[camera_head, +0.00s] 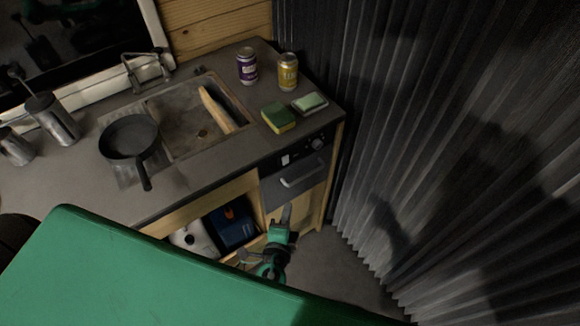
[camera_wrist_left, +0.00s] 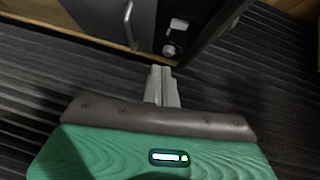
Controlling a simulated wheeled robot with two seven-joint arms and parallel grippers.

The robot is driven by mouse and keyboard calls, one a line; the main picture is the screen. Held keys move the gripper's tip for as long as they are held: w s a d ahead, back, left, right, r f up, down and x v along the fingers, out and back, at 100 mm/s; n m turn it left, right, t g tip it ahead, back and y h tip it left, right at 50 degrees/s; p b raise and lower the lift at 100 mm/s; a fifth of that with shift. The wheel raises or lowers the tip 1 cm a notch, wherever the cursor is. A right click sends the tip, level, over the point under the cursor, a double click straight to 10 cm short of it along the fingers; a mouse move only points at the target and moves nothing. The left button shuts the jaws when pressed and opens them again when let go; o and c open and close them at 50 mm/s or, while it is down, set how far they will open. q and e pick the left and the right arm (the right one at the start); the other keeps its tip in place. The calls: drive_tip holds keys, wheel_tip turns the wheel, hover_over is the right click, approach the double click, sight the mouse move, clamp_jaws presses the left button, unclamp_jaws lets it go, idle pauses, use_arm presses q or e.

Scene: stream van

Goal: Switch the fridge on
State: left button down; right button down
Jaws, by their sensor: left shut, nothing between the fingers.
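The fridge (camera_head: 291,184) is a dark-fronted unit with a grey bar handle, set under the right end of the counter. Its control strip along the top edge carries a small white switch (camera_head: 286,159) and a round knob (camera_head: 317,143). The left wrist view also shows the white switch (camera_wrist_left: 178,25) and the knob (camera_wrist_left: 169,49), beyond my fingertips. I cannot tell the switch's position. My left gripper (camera_head: 286,211) is shut and empty, below and in front of the fridge; its closed fingers (camera_wrist_left: 162,73) point toward the panel, apart from it. My right gripper is not in view.
On the counter are a purple can (camera_head: 246,66), a yellow can (camera_head: 288,72), a sponge (camera_head: 278,117), a soap dish (camera_head: 310,103) and a pan (camera_head: 129,138) by the sink. A dark pleated curtain (camera_head: 430,130) closes off the right. A blue container (camera_head: 232,228) sits in the open shelf.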

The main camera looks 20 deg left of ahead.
use_arm(q)
drive_tip(key=shift+d+r, duration=0.1)
drive_tip(key=shift+r, duration=0.7)
drive_tip(key=p, duration=0.4)
approach(290, 158)
drive_tip(key=w+d, duration=0.2)
drive_tip(key=d, duration=0.1)
drive_tip(key=w+a, duration=0.1)
drive_tip(key=w+a+f+p, duration=0.1)
drive_tip(key=a, duration=0.1)
drive_tip(key=shift+w+a+f+p, duration=0.1)
drive_tip(key=shift+w+a+p, duration=0.15)
drive_tip(key=shift+w+p, duration=0.05)
